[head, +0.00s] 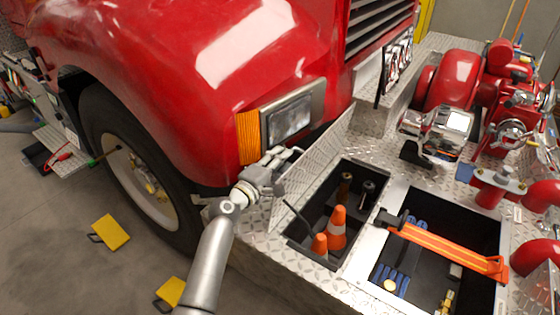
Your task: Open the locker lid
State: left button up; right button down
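The locker lid (318,150) is a diamond-plate panel that stands raised and tilted along the left side of an open locker (313,219) in the truck's bumper. Two orange traffic cones (337,228) and two dark cylindrical fittings (345,186) show inside the locker. My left gripper (285,171) is at the left, outer face of the lid, below the headlight. Its fingers look spread, with nothing seen between them. I cannot tell whether it touches the lid. My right gripper is not in view.
A second open compartment (346,270) with an orange strap (445,249) lies right of the locker. Red pump machinery (455,80) stands behind it. The red truck's fender and headlight (289,117) are close to my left gripper. Yellow chocks (111,233) lie on the floor.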

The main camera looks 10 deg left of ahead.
pick_arm(q)
grip_shut()
jog(key=s+d+m, duration=0.2)
jog(key=d+m, duration=0.1)
jog(key=d, duration=0.3)
jog(key=shift+s+d+f+m, duration=0.3)
jog(key=shift+s+d+f, duration=0.05)
jog(key=shift+s+d, duration=0.05)
